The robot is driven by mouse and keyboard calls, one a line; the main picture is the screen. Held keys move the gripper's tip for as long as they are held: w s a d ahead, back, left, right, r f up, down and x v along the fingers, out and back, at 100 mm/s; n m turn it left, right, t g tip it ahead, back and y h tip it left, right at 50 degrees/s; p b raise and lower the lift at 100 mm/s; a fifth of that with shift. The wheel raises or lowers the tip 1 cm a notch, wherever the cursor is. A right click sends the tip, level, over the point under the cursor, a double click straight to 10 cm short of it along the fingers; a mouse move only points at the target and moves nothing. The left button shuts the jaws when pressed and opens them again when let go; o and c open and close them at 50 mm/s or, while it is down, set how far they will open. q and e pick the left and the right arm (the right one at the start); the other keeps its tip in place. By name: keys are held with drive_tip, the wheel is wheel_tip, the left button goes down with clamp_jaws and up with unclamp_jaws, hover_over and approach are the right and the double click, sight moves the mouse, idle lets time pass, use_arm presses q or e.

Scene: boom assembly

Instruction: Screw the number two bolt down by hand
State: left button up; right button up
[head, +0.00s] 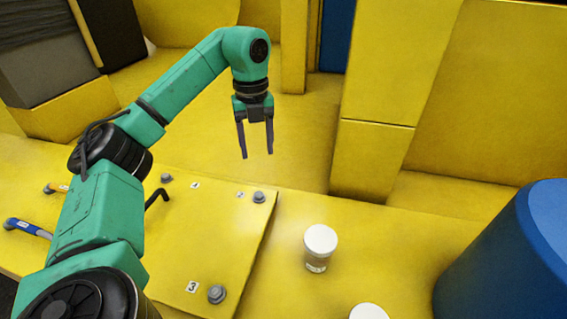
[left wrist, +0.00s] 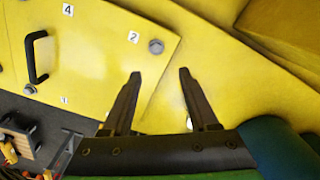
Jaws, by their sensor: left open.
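The number two bolt (head: 259,197) is a grey hex-headed bolt near the far right corner of the yellow plate (head: 170,235), beside a white label marked 2 (head: 239,195). It also shows in the left wrist view (left wrist: 155,46), just beyond the fingertips. How deep it sits I cannot tell. My left gripper (head: 256,155) is open and empty, fingers pointing down. In the head view its fingertips appear above the bolt, apart from it. In the left wrist view the bolt appears between the lines of the two fingers (left wrist: 160,72). My right gripper is not in view.
Other bolts sit by label 3 (head: 192,287) and label 4 (head: 195,184). A black handle (head: 157,198) rises from the plate. A white-lidded jar (head: 320,246) and a blue barrel (head: 540,260) stand right. A blue-handled tool (head: 27,228) lies left. Yellow walls rise behind.

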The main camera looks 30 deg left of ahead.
use_arm(q)
drive_tip(key=b, duration=0.4)
approach(259, 194)
drive_tip(key=shift+s+f, duration=0.35)
drive_tip(key=shift+s, duration=0.25)
drive_tip(key=f, duration=0.4)
drive_tip(key=w+f, duration=0.1)
drive_tip(key=f, duration=0.2)
drive_tip(key=shift+p, duration=0.4)
drive_tip(key=shift+f, duration=0.15)
drive_tip(key=shift+s, duration=0.15)
clamp_jaws()
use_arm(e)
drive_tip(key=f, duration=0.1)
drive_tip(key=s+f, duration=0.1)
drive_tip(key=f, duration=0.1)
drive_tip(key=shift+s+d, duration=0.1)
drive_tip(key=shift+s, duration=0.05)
